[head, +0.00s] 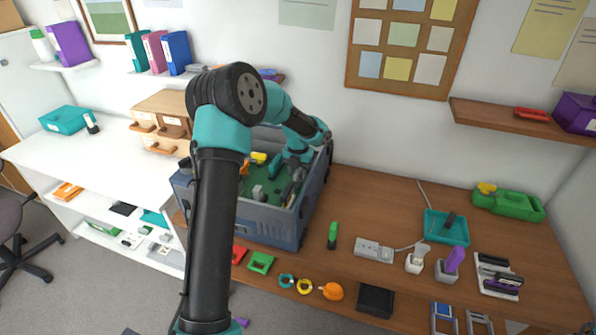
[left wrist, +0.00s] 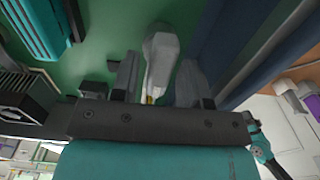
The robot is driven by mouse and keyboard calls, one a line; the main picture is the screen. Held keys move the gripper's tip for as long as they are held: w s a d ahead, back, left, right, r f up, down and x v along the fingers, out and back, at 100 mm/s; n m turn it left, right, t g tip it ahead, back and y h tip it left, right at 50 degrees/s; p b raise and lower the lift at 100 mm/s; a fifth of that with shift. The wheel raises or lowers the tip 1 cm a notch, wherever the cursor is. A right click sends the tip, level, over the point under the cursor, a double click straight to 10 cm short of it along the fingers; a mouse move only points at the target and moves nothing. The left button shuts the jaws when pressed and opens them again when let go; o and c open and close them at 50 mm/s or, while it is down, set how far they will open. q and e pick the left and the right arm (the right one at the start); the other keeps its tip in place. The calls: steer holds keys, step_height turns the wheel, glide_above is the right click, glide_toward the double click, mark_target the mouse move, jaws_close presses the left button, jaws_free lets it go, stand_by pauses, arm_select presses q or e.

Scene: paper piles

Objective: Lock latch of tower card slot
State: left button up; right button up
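The tower (head: 270,222) is an open blue-grey case on the wooden desk, with a green board (head: 270,180) inside. My left gripper (head: 276,172) reaches down into it, and its fingertips are hard to make out in the head view. In the left wrist view my left gripper (left wrist: 159,72) has its fingers apart. A pale grey lever-like part, perhaps the latch (left wrist: 160,52), stands between them over the green board (left wrist: 110,35), with a gap by the left finger. Contact with the right finger cannot be told. The card slot is not clearly visible. My right gripper is not in view.
The case wall (left wrist: 255,55) runs close beside the right finger. A teal block (left wrist: 40,35) and a dark finned part (left wrist: 25,95) lie left. A green marker (head: 332,236), power strip (head: 374,250) and teal tray (head: 446,228) stand right of the case, with bare desk between.

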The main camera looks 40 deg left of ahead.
mark_target(298, 171)
arm_select(q)
steer(key=shift+o, duration=0.5)
step_height(298, 171, up, 17)
steer(key=shift+r, duration=0.2)
stand_by(0.6)
